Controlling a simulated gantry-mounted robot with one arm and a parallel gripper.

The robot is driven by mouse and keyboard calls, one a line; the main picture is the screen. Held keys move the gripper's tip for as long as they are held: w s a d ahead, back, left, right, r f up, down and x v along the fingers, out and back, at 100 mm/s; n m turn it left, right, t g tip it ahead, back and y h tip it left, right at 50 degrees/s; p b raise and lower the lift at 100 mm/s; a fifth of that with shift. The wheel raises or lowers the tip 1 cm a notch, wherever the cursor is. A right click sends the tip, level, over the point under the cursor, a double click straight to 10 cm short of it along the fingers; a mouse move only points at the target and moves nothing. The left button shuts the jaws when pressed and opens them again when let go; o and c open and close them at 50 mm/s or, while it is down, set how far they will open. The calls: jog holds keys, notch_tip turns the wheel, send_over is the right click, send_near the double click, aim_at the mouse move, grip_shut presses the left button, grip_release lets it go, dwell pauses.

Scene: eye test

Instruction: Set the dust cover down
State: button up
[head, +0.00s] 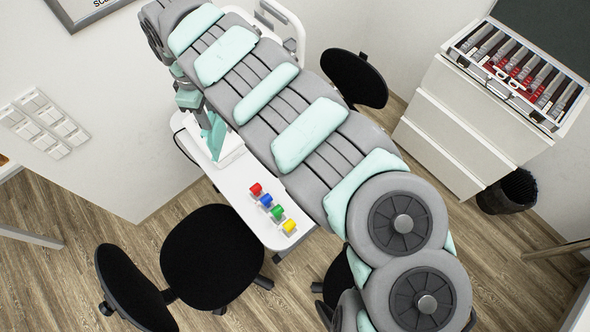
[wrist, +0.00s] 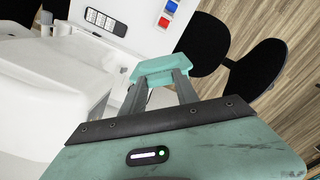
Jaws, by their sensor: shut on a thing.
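In the wrist view, my gripper (wrist: 160,78) has its two grey fingers on a small mint-green piece (wrist: 161,67), which looks like the dust cover. The piece lies across the fingertips. The wrist view looks past it to the floor and chairs, and I cannot tell whether it touches anything below. In the head view, my large grey and mint arm crosses the middle and hides much of the white table (head: 245,205). A mint-green upright shape (head: 214,137) shows by a white base there; I cannot tell if it is the held piece.
Red (head: 256,189), blue (head: 266,200), green (head: 278,213) and yellow (head: 290,226) pieces line the table's right part. A white device (wrist: 50,95) stands left in the wrist view. Black chairs (head: 212,255) surround the table. A lens case (head: 515,70) sits on a cabinet.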

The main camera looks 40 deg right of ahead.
jog(key=s+d+f+n, duration=0.2)
jog(key=s+d+f, duration=0.1)
jog(key=d, duration=0.3)
jog(key=s+d+f+n+p, duration=0.1)
jog(key=s+d+f+n, duration=0.2)
jog(key=d, duration=0.3)
jog(key=shift+s, duration=0.85)
jog(key=s+d+f+n, duration=0.1)
jog(key=s+d, duration=0.2)
jog(key=s+d+f+n, duration=0.2)
jog(key=s+d, duration=0.1)
jog(key=s+d+f+n, duration=0.1)
jog(key=s+d+f, duration=0.1)
jog(key=s+d, duration=0.1)
jog(key=shift+s+n+p, duration=0.1)
jog(key=shift+n+p, duration=0.2)
jog(key=shift+n, duration=0.1)
jog(key=shift+s+d+f+b, duration=0.1)
jog(key=shift+f+b, duration=1.5)
jog(key=shift+f, duration=3.4)
jog(key=shift+s+d+f+b, duration=0.1)
jog(key=shift+f+b, duration=1.5)
jog(key=shift+f, duration=3.5)
jog(key=o, duration=0.5)
jog(key=shift+f, duration=0.1)
jog(key=o, duration=0.5)
